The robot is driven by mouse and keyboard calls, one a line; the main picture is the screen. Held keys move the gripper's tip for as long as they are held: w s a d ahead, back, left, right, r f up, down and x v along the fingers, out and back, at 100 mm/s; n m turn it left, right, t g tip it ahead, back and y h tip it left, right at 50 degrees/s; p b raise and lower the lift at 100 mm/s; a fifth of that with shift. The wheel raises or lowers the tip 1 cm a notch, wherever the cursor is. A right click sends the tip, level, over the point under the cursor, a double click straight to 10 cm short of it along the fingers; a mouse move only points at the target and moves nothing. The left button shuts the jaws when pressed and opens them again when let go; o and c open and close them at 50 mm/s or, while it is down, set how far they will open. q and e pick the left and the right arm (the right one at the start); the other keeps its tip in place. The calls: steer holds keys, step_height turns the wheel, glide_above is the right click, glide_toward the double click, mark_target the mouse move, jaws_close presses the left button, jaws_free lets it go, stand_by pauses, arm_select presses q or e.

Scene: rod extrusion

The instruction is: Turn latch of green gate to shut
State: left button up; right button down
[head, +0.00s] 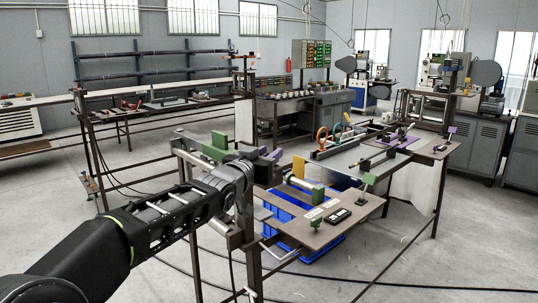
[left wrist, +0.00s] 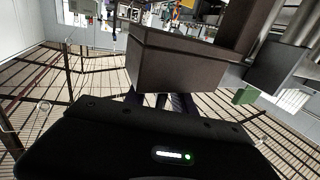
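My left arm comes in from the lower left in the head view. Its gripper (head: 262,170) is at the metal frame left of the brown work table, close to dark and purple parts. In the left wrist view a dark brown box-shaped part (left wrist: 178,65) fills the middle and hides the fingertips, so their opening does not show. A green block (head: 215,146) sits on the frame just behind the gripper; a small green block (left wrist: 244,97) also shows in the left wrist view. I cannot make out a latch or its position. My right gripper is not in view.
The brown table (head: 345,212) carries green blocks, labels and a black device, with a blue crate (head: 290,200) below it. A metal rail frame stands behind the arm. A dark cable crosses the floor. The floor at the lower right is mostly clear.

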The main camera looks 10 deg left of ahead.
arm_select(q)
steer(key=b+v, duration=0.2)
steer(key=v, duration=0.5)
steer(key=shift+s, duration=0.15)
steer(key=shift+c, duration=0.3)
